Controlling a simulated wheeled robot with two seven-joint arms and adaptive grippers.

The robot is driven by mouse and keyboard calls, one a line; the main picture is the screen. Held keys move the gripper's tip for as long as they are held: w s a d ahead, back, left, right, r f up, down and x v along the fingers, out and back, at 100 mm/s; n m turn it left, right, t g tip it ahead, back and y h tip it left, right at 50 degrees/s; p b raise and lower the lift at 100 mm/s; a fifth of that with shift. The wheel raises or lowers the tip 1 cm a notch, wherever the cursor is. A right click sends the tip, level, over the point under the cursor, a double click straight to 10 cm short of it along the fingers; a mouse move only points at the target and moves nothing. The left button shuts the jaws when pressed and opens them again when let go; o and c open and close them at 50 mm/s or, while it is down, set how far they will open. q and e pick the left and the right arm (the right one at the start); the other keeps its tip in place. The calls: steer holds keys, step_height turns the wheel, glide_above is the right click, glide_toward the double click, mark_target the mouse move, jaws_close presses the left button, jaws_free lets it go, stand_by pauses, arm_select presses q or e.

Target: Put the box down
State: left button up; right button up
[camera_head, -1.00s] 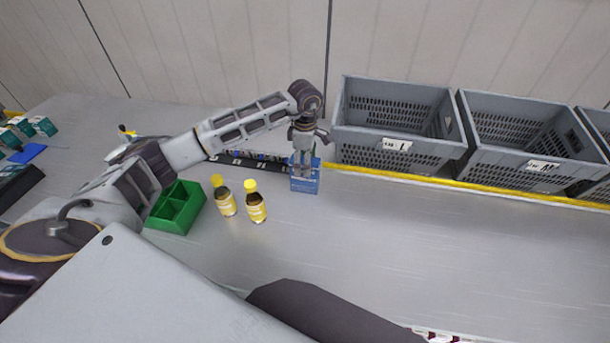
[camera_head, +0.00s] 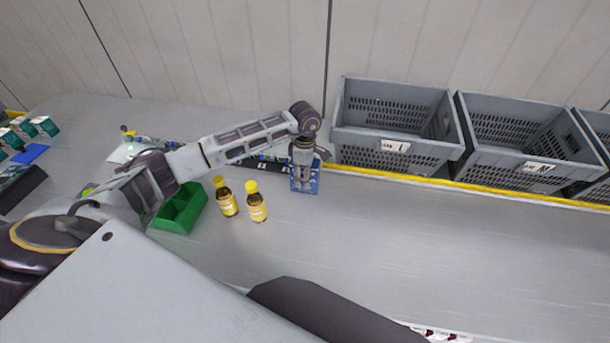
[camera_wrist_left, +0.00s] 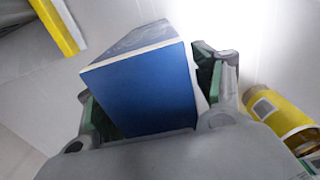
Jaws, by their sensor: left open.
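A blue box (camera_head: 314,184) stands on the grey table in front of the grey crates. My left gripper (camera_head: 304,172) is lowered over it from above. In the left wrist view the box (camera_wrist_left: 148,98) sits between the two fingers of the left gripper (camera_wrist_left: 155,92). The fingers are open, and a narrow gap shows between the right-hand finger and the box. The gripper hides part of the box in the head view. My right gripper is not in view.
Two brown bottles with yellow caps (camera_head: 228,204) (camera_head: 257,207) and a green divided tray (camera_head: 181,208) stand left of the box. Grey crates (camera_head: 395,140) (camera_head: 525,140) line the back right behind a yellow strip (camera_head: 440,182).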

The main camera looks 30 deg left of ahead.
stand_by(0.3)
arm_select(q)
steer(key=c, duration=1.4)
steer(key=shift+r, duration=0.1)
steer(key=shift+r+b, duration=0.95)
steer(key=shift+r, duration=4)
